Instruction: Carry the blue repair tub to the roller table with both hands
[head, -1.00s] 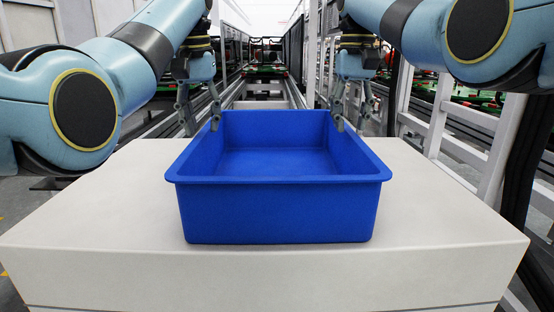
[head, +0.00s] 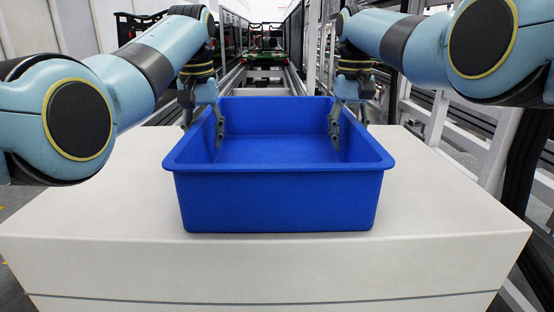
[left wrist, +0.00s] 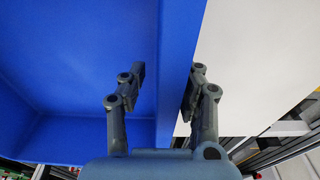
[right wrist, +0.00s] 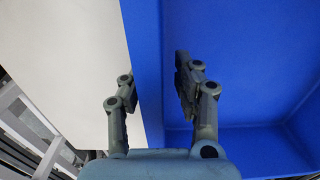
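The blue repair tub (head: 280,203) sits upright and empty on a white block. My left gripper (head: 203,124) straddles the tub's left side wall, one finger inside and one outside. The left wrist view shows that wall (left wrist: 180,50) between its spread fingers, with a gap at the inner finger. My right gripper (head: 349,122) straddles the right side wall the same way. The right wrist view shows the wall (right wrist: 143,50) between its open fingers. The outer fingers are partly hidden behind the tub walls in the head view.
The white block (head: 100,225) has bare top on both sides of the tub. Behind it, conveyor rails (head: 262,80) run away between dark frames. A white rail fence (head: 455,140) stands close at the right.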

